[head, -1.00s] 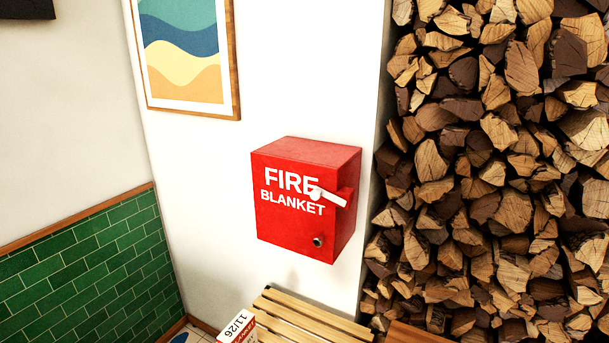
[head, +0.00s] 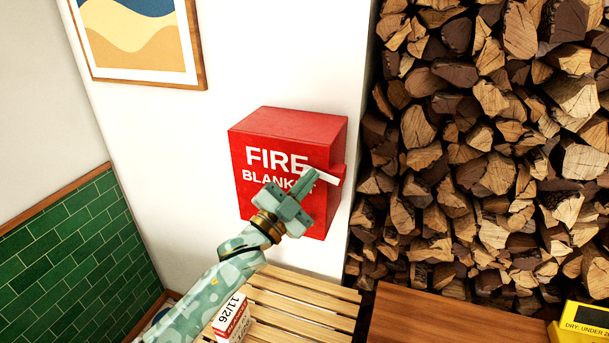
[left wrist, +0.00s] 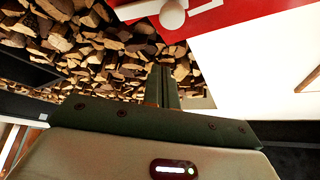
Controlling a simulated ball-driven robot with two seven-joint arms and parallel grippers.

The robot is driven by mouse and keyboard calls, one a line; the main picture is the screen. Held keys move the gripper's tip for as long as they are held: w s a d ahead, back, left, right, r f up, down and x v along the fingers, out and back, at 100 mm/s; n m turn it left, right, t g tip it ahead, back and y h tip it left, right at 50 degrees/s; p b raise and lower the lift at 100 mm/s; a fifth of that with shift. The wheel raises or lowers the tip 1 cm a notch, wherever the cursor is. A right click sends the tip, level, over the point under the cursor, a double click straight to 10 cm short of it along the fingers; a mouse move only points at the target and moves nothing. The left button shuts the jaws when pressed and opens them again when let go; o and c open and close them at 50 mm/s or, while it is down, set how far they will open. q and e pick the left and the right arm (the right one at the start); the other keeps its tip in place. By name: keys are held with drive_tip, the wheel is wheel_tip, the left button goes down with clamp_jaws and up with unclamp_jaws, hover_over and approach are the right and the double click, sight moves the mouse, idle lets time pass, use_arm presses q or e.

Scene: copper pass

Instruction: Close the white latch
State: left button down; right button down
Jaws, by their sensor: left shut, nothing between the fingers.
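The red fire blanket box (head: 285,122) hangs on the white wall. Its white latch (head: 329,178) is on the front near the right edge, its end sticking out to the right and slightly down. My left gripper (head: 314,176) is shut and empty in front of the box, its fingertips over the latch's pivot end, hiding that part and some lettering. In the left wrist view the latch's round white knob (left wrist: 172,15) and red box face (left wrist: 240,12) lie beyond the shut fingers (left wrist: 162,75), with a visible gap. My right gripper is out of view.
Stacked firewood (head: 480,150) fills the right side. A slatted wooden bench (head: 300,300) stands below the box with a small red and white carton (head: 231,318) on it. A wooden top (head: 450,318) and a yellow box (head: 585,318) are at lower right.

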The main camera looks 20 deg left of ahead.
sight(319, 178)
use_arm(q)
drive_tip(key=w+f, duration=0.1)
drive_tip(key=w+a, duration=0.1)
drive_tip(key=w, duration=0.1)
drive_tip(key=shift+w+f, duration=0.1)
drive_tip(key=shift+f, duration=0.3)
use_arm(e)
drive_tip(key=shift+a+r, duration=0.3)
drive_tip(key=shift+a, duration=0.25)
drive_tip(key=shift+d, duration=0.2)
use_arm(q)
drive_tip(key=n, duration=0.1)
drive_tip(key=f+n+t+y, duration=0.1)
drive_tip(key=n, duration=0.1)
drive_tip(key=n+y+b, duration=0.1)
drive_tip(key=n, duration=0.1)
drive_tip(key=shift+a+f+t, duration=0.3)
drive_tip(key=shift+t, duration=0.1)
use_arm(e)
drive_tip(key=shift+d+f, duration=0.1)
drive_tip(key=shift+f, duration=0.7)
use_arm(q)
drive_tip(key=shift+a+r, duration=0.1)
drive_tip(key=shift+r, duration=0.05)
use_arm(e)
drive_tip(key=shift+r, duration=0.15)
